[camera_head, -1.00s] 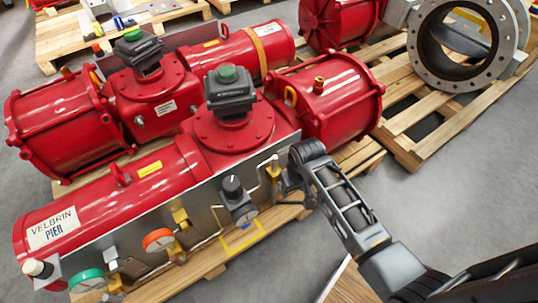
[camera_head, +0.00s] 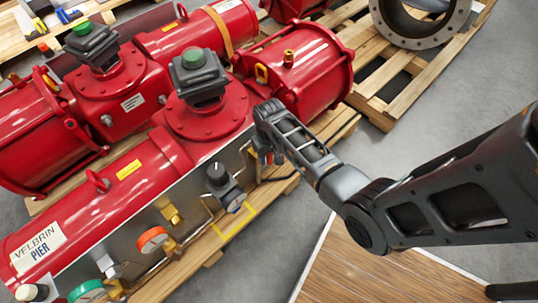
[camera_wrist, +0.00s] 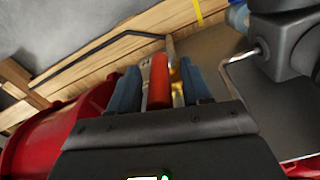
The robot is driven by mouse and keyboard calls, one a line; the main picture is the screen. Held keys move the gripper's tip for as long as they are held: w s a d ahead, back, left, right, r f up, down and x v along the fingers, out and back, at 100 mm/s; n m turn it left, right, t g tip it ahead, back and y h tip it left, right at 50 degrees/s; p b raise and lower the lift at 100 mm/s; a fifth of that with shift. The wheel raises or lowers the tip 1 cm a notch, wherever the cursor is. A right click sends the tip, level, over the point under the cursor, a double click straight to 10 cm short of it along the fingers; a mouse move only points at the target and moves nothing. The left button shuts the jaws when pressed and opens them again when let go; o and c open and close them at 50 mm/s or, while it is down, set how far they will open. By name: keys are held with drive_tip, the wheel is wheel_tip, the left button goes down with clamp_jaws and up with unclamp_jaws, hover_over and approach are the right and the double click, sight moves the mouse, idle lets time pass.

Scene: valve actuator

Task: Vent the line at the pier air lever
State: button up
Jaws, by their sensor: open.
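The front red actuator (camera_head: 130,180) carries a "VELBRIN PIER" label (camera_head: 38,248) and lies along a grey panel with gauges and fittings. My gripper (camera_head: 266,158) is at the right end of this panel, pointing down, its tips small in the head view. In the wrist view, my gripper (camera_wrist: 160,80) is open, with blue fingers. A red cylindrical handle (camera_wrist: 158,88), apparently the air lever, stands between the fingers, nearer the left one. A brass fitting (camera_wrist: 177,95) shows beside it. Contact with the fingers cannot be told, and the lever's base is hidden.
A second red actuator lies behind.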

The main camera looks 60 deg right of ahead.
drive_tip(key=shift+f, duration=0.1)
clamp_jaws()
idle(0.4)
